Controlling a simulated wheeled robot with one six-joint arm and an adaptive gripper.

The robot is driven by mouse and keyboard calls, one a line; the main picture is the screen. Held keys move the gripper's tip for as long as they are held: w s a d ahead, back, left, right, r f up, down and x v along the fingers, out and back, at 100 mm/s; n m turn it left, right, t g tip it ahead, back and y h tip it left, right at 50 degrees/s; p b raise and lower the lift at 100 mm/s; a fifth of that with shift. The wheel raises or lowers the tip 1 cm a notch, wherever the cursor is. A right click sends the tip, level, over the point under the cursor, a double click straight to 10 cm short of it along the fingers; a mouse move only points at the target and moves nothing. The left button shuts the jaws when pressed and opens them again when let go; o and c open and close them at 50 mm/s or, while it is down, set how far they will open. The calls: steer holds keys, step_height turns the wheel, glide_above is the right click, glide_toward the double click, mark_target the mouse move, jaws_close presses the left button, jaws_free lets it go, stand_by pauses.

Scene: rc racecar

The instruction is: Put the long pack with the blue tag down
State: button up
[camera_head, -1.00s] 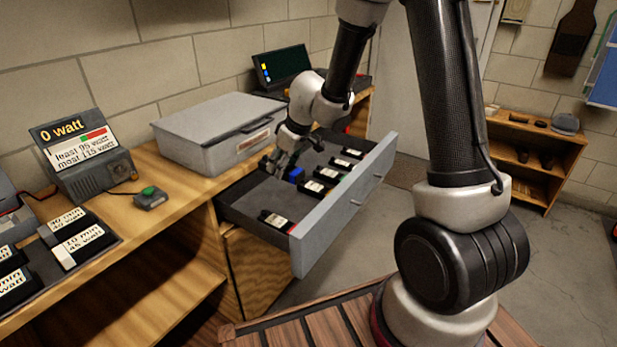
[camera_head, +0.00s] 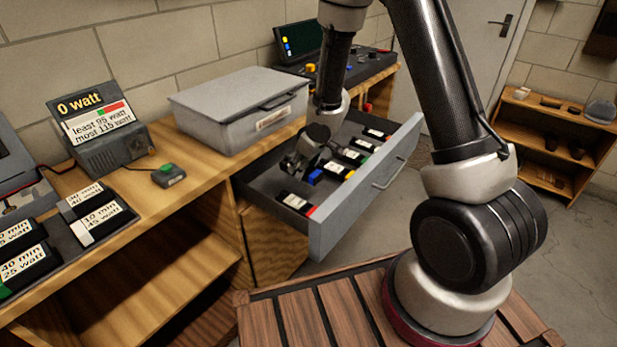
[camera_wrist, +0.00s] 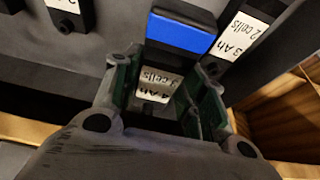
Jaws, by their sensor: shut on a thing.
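The long pack with the blue tag shows in the wrist view (camera_wrist: 180,33) as a dark block with a blue end and a white label. My gripper (camera_wrist: 158,92) is shut around its labelled part, one finger on each side. In the head view my gripper (camera_head: 304,164) reaches down inside the open drawer, and the pack's blue tag (camera_head: 315,177) shows beside it. The rest of the pack is mostly hidden by my gripper there. I cannot tell whether the pack touches the drawer floor.
The open grey drawer (camera_head: 364,190) holds several other dark packs, including a red-tagged one (camera_head: 297,203) near its front left corner. One labelled pack (camera_wrist: 235,40) lies close right of the held pack. A grey case (camera_head: 240,110) stands on the bench above.

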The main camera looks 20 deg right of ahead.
mark_target(303, 190)
steer(key=shift+f, duration=2.95)
steer(key=shift+f, duration=0.15)
steer(key=o, duration=1.4)
